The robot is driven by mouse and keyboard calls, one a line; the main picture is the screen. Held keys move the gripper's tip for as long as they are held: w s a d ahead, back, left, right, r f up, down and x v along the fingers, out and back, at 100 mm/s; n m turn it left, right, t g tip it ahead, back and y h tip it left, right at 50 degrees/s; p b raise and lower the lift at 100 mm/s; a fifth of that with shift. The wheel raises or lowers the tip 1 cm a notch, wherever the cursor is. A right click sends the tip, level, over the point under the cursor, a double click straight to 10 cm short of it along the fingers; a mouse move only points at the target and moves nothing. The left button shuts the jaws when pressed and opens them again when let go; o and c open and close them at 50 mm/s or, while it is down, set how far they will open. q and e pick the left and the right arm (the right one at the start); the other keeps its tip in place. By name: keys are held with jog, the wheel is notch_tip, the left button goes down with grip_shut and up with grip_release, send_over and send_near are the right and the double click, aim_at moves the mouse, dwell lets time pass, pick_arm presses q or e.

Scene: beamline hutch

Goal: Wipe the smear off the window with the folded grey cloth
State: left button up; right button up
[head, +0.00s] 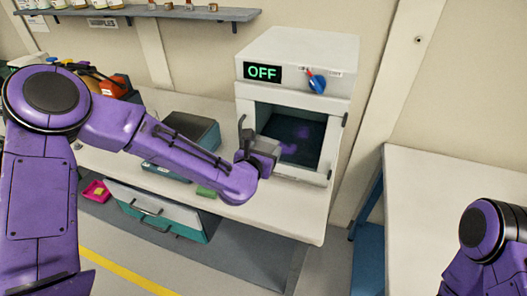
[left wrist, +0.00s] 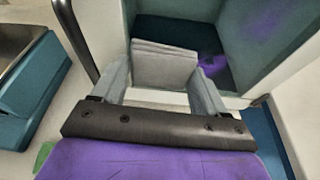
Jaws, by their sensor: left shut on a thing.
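The folded grey cloth (left wrist: 163,65) is pinched between the two fingers of my left gripper (left wrist: 160,80), its layered edges facing up in the left wrist view. In the head view my left gripper (head: 266,148) is at the lower left of the dark window (head: 311,128) in the white cabinet's front. The cloth is hard to make out there, and I cannot tell whether it touches the glass. A purple patch shows on the window in the left wrist view (left wrist: 213,66); I cannot tell smear from reflection. My right gripper is out of view.
The white cabinet (head: 300,52) has an OFF display (head: 262,72) and a blue-and-red knob (head: 317,82). A teal-grey case (head: 190,132) and a green block (head: 206,191) are on the bench (head: 290,215) to the left. A wall shelf (head: 190,13) holds several jars.

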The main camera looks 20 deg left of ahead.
pick_arm(q)
jog(key=shift+w, duration=0.55)
